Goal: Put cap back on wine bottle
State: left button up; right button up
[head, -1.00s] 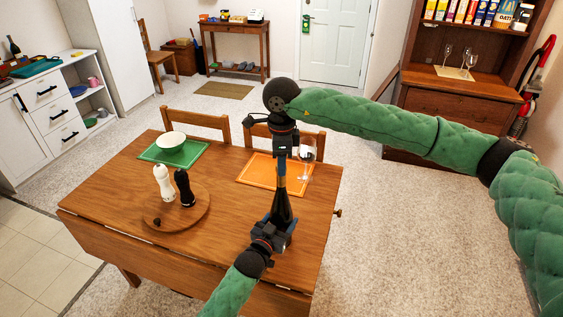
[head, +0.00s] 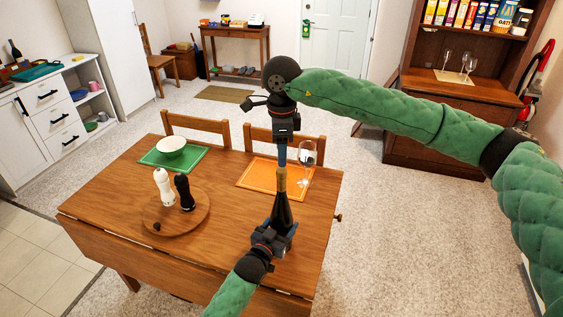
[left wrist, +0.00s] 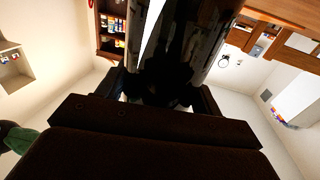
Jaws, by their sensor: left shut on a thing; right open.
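The dark wine bottle (head: 283,211) stands upright at the table's right front part. My left gripper (head: 276,236) is shut around its lower body. In the left wrist view the dark glossy bottle (left wrist: 185,45) fills the top middle between the fingers. A tan piece (head: 281,177) tops the bottle's neck; it looks like the cap, but I cannot tell how fully it is seated. My right gripper (head: 282,158) is open and points down just above this tan top, its fingertips close to it.
A wine glass (head: 306,156) stands just right of my right gripper, by the orange mat (head: 258,179). A round board (head: 200,215) holds white and black mills and a small dark knob-like thing. A bowl (head: 171,145) sits on the green mat.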

notch_tip(320, 180, up, 6)
dwell(0.4)
jog(key=shift+r, duration=0.1)
pick_arm(q)
jog(key=o, duration=2)
jog(key=shift+c, duration=0.2)
jog(key=shift+s+a+f, duration=0.1)
jog(key=shift+s+a, duration=0.15)
jog(key=shift+s, duration=0.15)
jog(key=b+v, duration=0.2)
jog(key=v, duration=0.5)
jog(key=shift+b, duration=0.35)
pick_arm(e)
jog(key=shift+f, duration=1.35)
